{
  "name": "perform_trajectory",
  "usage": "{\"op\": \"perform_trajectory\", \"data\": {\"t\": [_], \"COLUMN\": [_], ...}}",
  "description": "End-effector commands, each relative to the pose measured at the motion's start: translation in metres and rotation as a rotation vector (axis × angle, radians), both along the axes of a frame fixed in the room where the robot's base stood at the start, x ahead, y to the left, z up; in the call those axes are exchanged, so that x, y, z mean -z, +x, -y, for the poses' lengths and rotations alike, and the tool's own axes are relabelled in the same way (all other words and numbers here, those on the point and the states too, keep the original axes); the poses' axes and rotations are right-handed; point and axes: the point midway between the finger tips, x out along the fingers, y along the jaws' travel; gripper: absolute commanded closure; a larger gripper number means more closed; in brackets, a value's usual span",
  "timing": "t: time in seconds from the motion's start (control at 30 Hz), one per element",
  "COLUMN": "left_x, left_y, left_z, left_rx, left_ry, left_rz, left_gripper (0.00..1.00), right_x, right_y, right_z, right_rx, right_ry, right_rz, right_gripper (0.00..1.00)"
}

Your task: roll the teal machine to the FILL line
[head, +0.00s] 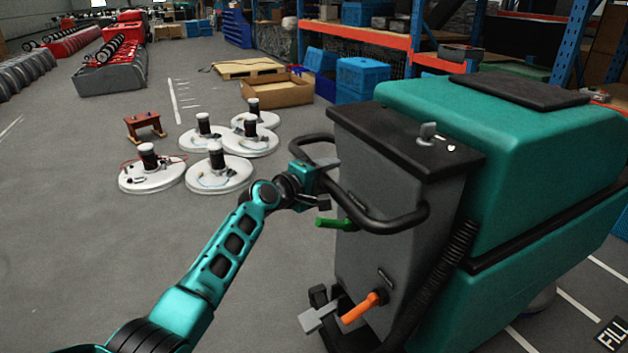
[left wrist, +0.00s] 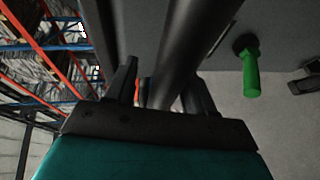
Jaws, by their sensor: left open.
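The teal machine (head: 545,150) stands at the right of the head view, with a dark grey rear panel and a black loop handle (head: 385,222) on it. A green lever (head: 335,223) and an orange lever (head: 360,308) stick out of that panel. My left gripper (head: 322,172) is at the handle's left part, its jaws open. In the left wrist view, the dark handle bar (left wrist: 183,45) passes between or just in front of the fingers; contact cannot be told. The green lever hangs to the right there (left wrist: 251,75).
White floor lines (head: 578,305) run beside the machine. Several round white floor units (head: 220,172), a small red-brown stool (head: 145,127) and an open cardboard box (head: 275,93) stand left of it. Blue crates (head: 362,75) and racking are behind. Grey floor at lower left is clear.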

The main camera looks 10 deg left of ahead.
Motion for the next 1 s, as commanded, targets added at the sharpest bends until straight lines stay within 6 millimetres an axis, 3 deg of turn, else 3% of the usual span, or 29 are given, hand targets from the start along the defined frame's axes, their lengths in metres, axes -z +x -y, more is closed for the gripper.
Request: {"op": "perform_trajectory", "data": {"t": [0.17,0.7,1.0], "left_x": [-0.004,-0.019,-0.023], "left_y": [-0.016,-0.092,-0.108], "left_z": [-0.01,-0.053,-0.062], "left_rx": [-0.001,0.001,0.002], "left_ry": [0.001,0.001,-0.001], "left_rz": [-0.001,-0.001,-0.001], "left_gripper": [0.46,0.46,0.46], "right_x": [-0.008,-0.022,-0.023], "right_y": [0.0,0.0,0.0], "right_z": [0.0,0.0,0.0], "right_rx": [0.0,0.001,0.001], "right_ry": [0.0,-0.001,-0.001], "right_rz": [0.0,0.0,0.0], "right_gripper": [1.0,1.0,1.0]}}
